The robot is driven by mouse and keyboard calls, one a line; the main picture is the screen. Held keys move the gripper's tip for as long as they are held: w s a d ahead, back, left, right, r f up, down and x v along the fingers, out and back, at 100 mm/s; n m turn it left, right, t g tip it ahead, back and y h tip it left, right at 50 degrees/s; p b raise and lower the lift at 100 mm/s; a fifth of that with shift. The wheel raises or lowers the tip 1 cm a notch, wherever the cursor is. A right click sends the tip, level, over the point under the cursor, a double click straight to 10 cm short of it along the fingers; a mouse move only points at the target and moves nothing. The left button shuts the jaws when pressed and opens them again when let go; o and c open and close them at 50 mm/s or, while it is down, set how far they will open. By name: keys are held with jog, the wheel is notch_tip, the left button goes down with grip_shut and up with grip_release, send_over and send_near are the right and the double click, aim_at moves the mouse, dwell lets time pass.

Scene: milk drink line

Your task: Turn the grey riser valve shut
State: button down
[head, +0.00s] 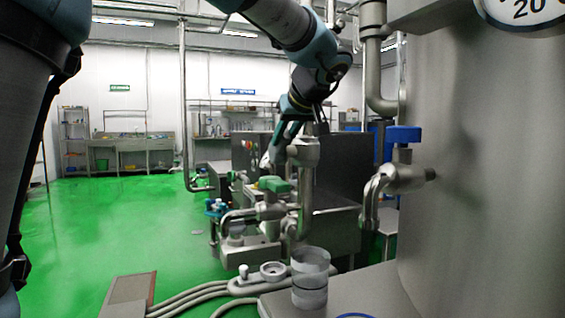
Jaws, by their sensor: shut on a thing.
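The grey riser (304,192) is a metal pipe standing in the middle, with a wider grey valve body (304,152) at its top. My gripper (273,154) reaches down from above and is at the left side of this valve body. It is shut on the grey riser valve's handle, which is mostly hidden by the fingers. The exact angle of the handle cannot be told.
A green-handled valve (273,184) sits just below my gripper. A blue-handled tap (403,134) juts from the large steel tank (480,170) at right. A clear cylinder (310,279) stands on the steel counter (365,292) in front. Green floor is open at left.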

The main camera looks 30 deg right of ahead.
aim_at(280, 153)
jog(key=shift+s+a+f+t+h+b, duration=0.15)
jog(key=shift+f+t+b, duration=0.6)
jog(key=shift+b, duration=2.7)
jog(key=shift+s+d+f+t+h+b, duration=0.2)
jog(key=shift+f+t+b, duration=0.55)
jog(key=shift+b, duration=2.7)
jog(key=shift+s+a+f+t+h+b, duration=0.2)
jog(key=shift+f+t+b, duration=0.55)
jog(key=shift+b, duration=2.7)
jog(key=t+b, duration=0.1)
jog(key=b, duration=0.3)
jog(key=shift+s+t, duration=0.1)
jog(key=shift+t, duration=0.25)
jog(key=shift+b, duration=0.85)
jog(key=shift+t+b, duration=0.6)
jog(key=shift+b, duration=0.65)
jog(key=shift+r, duration=0.1)
jog(key=c, duration=0.7)
grip_release()
jog(key=shift+r, duration=0.15)
notch_tip(280, 153, up, 10)
jog(key=p, duration=0.5)
